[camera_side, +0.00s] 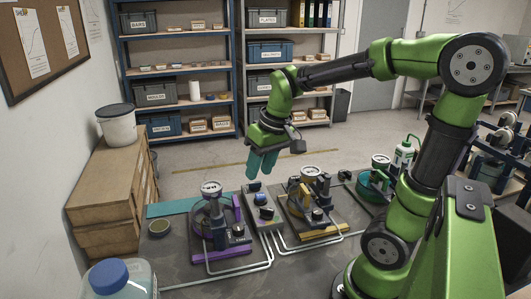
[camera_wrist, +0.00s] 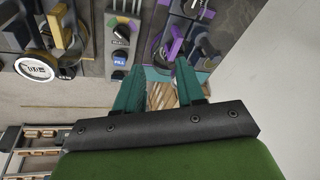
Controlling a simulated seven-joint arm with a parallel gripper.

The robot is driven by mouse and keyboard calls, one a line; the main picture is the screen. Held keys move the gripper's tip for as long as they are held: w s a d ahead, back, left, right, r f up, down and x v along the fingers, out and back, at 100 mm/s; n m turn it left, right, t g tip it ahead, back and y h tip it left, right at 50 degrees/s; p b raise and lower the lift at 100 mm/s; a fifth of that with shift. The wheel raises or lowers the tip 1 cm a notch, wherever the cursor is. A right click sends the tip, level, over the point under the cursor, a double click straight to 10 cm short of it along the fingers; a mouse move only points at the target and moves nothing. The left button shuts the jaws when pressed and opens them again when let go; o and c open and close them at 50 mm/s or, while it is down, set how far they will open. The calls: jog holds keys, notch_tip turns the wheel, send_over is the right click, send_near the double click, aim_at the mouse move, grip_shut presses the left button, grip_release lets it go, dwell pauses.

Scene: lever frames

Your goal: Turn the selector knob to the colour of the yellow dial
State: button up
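The selector panel, a grey box (camera_side: 262,211), stands between the purple and yellow stations. The yellow station has a yellow base (camera_side: 318,233) and a round white dial (camera_side: 307,172); a white dial (camera_wrist: 35,69) also shows at left in the wrist view. My gripper (camera_side: 262,167) hangs above and behind the panel, its teal fingers apart and empty (camera_wrist: 159,82).
The purple station (camera_side: 222,240) stands left of the panel, with a round dial on top. A green station (camera_side: 375,182) is to the right. Pale pipes (camera_side: 275,247) run along the table front. A blue-capped jar (camera_side: 112,275) stands at front left. The air around my gripper is clear.

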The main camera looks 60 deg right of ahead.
jog(key=n+g, duration=0.2)
send_over(267, 209)
jog(key=a, duration=0.1)
jog(key=f, duration=0.1)
jog(key=d+n+g, duration=0.1)
jog(key=n, duration=0.2)
jog(key=shift+h, duration=0.3)
notch_tip(267, 209, down, 16)
jog(key=shift+d+f, duration=0.1)
jog(key=shift+c, duration=0.4)
grip_shut()
